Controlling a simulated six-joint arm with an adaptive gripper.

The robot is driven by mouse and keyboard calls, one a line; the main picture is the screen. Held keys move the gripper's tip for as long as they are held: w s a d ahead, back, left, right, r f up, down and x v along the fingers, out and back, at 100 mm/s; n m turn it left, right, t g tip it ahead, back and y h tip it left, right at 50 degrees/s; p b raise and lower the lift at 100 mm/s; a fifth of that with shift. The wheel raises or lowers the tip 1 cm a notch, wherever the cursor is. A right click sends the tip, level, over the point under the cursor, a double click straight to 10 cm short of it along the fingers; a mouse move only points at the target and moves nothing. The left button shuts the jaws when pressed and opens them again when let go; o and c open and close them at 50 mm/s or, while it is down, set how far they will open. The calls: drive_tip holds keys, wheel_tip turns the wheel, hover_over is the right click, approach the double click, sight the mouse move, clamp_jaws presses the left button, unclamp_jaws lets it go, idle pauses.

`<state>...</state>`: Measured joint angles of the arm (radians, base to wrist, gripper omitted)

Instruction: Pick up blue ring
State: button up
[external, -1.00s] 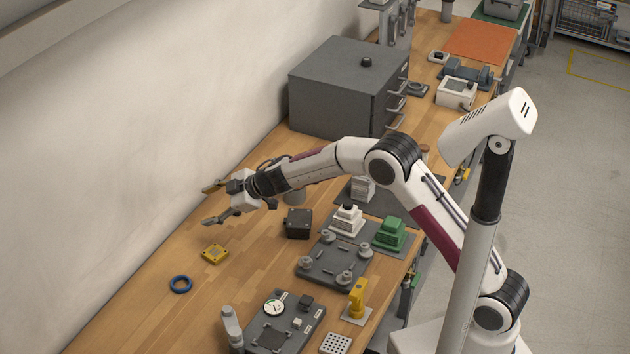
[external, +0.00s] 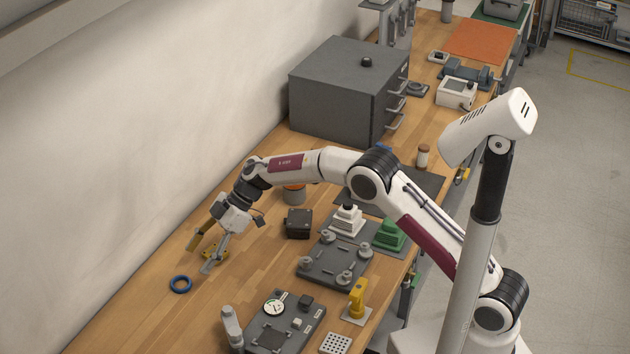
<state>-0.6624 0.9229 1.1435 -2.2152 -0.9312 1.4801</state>
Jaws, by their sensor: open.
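How high the fingertips are over the bench is hard to tell.
A black box (external: 298,223), a grey fixture plate (external: 325,272) and a gauge panel (external: 283,327) stand to the right. Bench around the ring is clear.

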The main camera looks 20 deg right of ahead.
sight(178, 278)
drive_tip(key=shift+a, duration=0.1)
drive_tip(key=shift+x, duration=1.2)
drive_tip(key=shift+f, duration=0.1)
drive_tip(key=shift+x, duration=2.6)
drive_tip(key=shift+f, duration=0.1)
drive_tip(key=c, duration=0.9)
